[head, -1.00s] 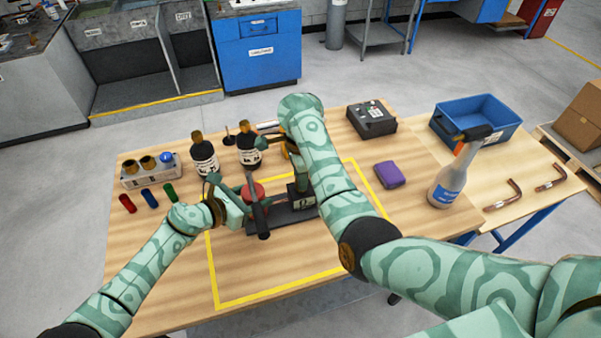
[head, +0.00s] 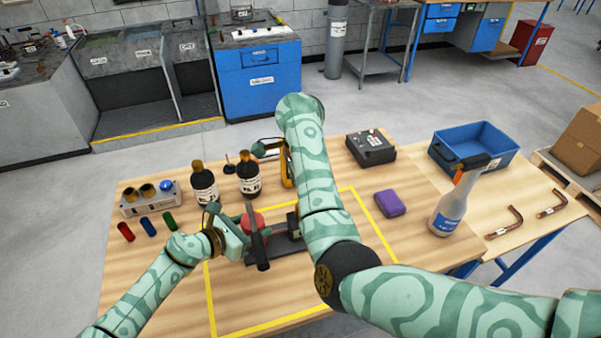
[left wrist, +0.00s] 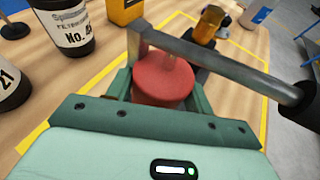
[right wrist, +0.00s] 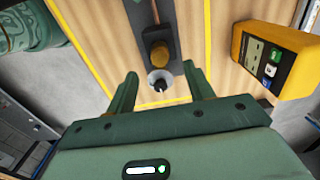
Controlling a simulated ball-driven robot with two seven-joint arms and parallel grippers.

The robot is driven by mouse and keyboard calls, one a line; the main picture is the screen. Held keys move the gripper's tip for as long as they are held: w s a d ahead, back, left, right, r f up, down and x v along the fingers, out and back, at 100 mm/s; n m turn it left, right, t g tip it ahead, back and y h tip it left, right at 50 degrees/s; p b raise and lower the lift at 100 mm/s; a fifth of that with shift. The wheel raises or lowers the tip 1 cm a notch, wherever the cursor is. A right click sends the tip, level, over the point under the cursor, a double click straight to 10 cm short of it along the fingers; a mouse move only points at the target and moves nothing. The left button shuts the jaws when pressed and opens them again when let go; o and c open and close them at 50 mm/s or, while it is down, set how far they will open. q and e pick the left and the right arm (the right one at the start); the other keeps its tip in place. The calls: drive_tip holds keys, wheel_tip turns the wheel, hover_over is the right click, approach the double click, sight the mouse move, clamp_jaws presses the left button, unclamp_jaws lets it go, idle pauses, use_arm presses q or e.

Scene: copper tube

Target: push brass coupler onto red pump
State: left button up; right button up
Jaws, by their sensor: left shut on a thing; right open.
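The red pump (head: 252,222) sits at the left end of a dark rail on the table. It shows in the left wrist view (left wrist: 163,80) between the fingers of my left gripper (left wrist: 162,95), which is shut on it. A grey bar with a dark grip crosses over the pump. The brass coupler (left wrist: 208,27) stands apart from the pump, in a dark holder on the rail; it also shows in the right wrist view (right wrist: 160,55). My right gripper (right wrist: 162,82) is open, with the coupler ahead between its fingers and not touching them. My right arm hides this gripper in the head view.
Two dark bottles (head: 248,172) stand behind the pump. A yellow meter (right wrist: 272,60) is beside my right gripper. A purple box (head: 389,203), spray bottle (head: 448,212) and blue bin (head: 476,142) are at the right. The front of the yellow-outlined area is clear.

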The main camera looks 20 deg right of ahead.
use_arm(q)
drive_tip(key=shift+w+d+r, duration=0.1)
drive_tip(key=shift+d+r, duration=0.05)
drive_tip(key=shift+r, duration=0.15)
use_arm(e)
wheel_tip(320, 180, up, 5)
use_arm(q)
drive_tip(key=o, duration=1.5)
drive_tip(key=shift+c, duration=0.2)
drive_tip(key=shift+a, duration=0.2)
drive_tip(key=shift+s+a+r, duration=0.1)
drive_tip(key=shift+s+a, duration=0.15)
drive_tip(key=shift+a, duration=0.05)
drive_tip(key=p+v, duration=0.2)
drive_tip(key=v, duration=0.5)
drive_tip(key=shift+s+a, duration=0.15)
drive_tip(key=v, duration=0.8)
drive_tip(key=shift+p, duration=0.4)
use_arm(e)
wheel_tip(320, 180, up, 3)
drive_tip(key=shift+s+r, duration=0.1)
drive_tip(key=shift+r, duration=0.05)
